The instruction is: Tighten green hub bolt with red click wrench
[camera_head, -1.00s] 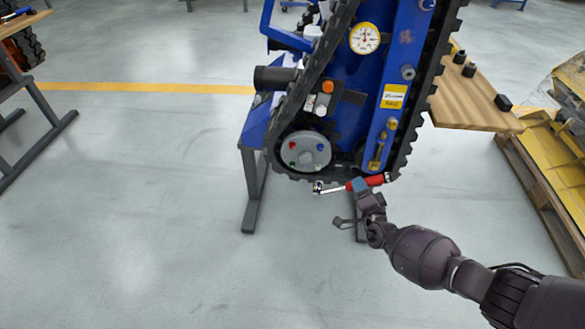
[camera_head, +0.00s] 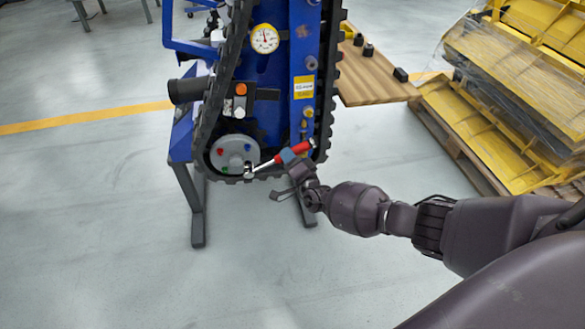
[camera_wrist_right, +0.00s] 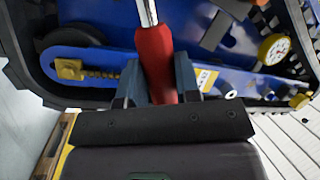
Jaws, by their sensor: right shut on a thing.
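The grey round hub (camera_head: 235,155) sits low on the blue tracked carrier. It carries small coloured bolts: the green bolt (camera_head: 224,170) at lower left, a red one and a blue one above. My right gripper (camera_head: 293,158) is shut on the red handle of the click wrench (camera_head: 303,147). The wrench's silver shaft points left, its head at the hub's lower right edge, right of the green bolt. Contact cannot be told. In the right wrist view the red handle (camera_wrist_right: 155,60) lies between my right gripper's fingers (camera_wrist_right: 158,88); the wrench head is out of view. My left gripper is not in view.
Black rubber track (camera_head: 325,110) runs around the carrier, close to the wrench. A dial gauge (camera_head: 264,38) sits above. A wooden bench (camera_head: 375,80) with black pieces stands behind at right, beside yellow parts (camera_head: 500,95) on a pallet. The floor in front is clear.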

